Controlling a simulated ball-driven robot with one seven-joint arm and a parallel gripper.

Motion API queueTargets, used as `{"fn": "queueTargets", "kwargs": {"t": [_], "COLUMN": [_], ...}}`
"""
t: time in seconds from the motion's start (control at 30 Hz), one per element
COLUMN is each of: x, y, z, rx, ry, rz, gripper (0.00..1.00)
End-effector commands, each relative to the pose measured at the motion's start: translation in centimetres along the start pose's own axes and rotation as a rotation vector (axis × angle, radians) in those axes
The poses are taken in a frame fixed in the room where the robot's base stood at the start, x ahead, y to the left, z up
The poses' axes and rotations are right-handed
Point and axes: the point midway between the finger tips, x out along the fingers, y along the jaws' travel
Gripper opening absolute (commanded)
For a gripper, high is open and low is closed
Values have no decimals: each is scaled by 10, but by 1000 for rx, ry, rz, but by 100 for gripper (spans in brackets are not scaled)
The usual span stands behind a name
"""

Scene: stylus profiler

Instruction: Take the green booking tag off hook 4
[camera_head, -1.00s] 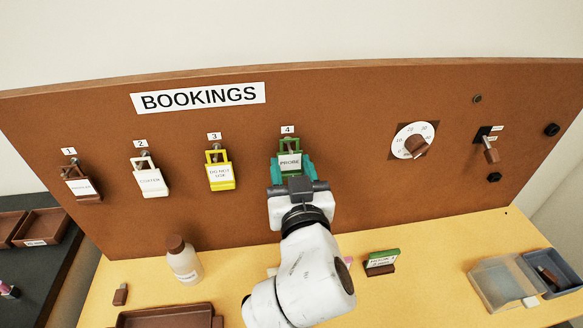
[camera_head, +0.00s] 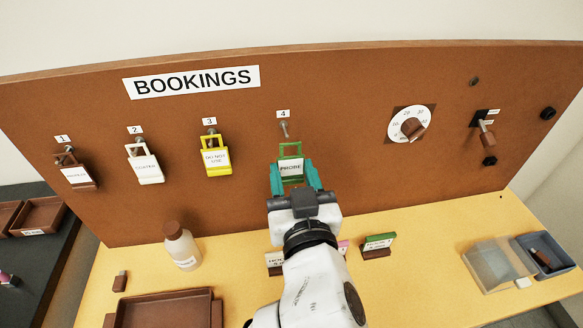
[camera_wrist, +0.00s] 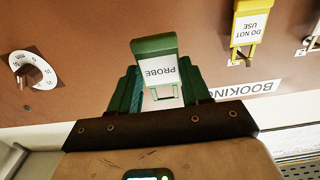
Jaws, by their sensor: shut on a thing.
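The green booking tag (camera_head: 290,169), with a white label reading PROBE, is between the teal fingers of my gripper (camera_head: 295,180). My gripper is shut on it. Hook 4 (camera_head: 285,129) is bare on the brown board, and the tag is below it, clear of the hook. In the wrist view the green tag (camera_wrist: 158,70) appears upside down between the two fingers (camera_wrist: 163,95).
Hooks 1 to 3 hold a brown tag (camera_head: 76,175), a white tag (camera_head: 147,165) and a yellow tag (camera_head: 214,156). A dial (camera_head: 410,124) and a switch (camera_head: 486,137) are to the right. A bottle (camera_head: 181,248), a brown tray (camera_head: 168,308) and small signs (camera_head: 379,243) stand on the table below.

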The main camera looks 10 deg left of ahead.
Motion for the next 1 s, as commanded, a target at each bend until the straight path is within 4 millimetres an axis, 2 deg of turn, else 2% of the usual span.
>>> {"fn": "queueTargets", "kwargs": {"t": [0.5, 0.87, 1.0], "x": [-25, -25, -16], "y": [0, 0, -3], "z": [0, 1, 9], "rx": [0, -1, -8], "ry": [-1, -3, -22], "rz": [0, -1, -9], "gripper": [0, 0, 0]}}
